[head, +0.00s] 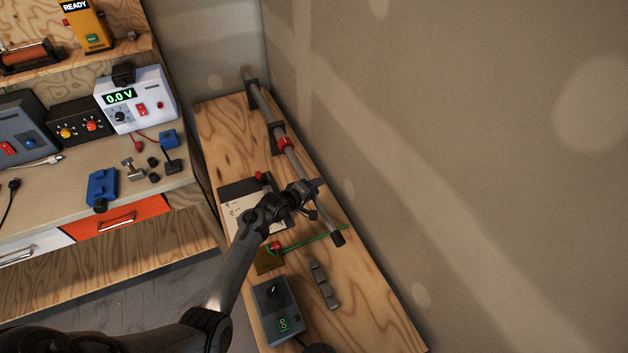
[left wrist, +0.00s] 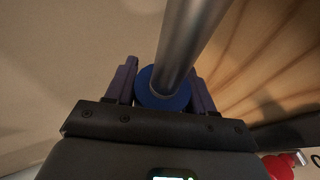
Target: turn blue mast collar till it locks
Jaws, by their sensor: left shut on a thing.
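The grey mast (head: 265,103) lies slanted along the wooden bench and carries a red collar (head: 285,143). My left gripper (head: 311,190) is at the lower part of the mast, below the red collar. In the left wrist view, the blue collar (left wrist: 150,98) sits around the mast tube (left wrist: 188,42), between the two fingers of my left gripper (left wrist: 163,84). The gripper is shut on this collar. In the head view the gripper hides the blue collar. Whether the collar is locked cannot be seen. My right gripper is not in view.
The mast bench (head: 355,290) also holds a control box (head: 277,308) with a knob and green display, a grey bracket (head: 324,286) and a green strip (head: 315,241). A wall (head: 480,150) stands close on the right. A cluttered workbench (head: 130,205) is at left.

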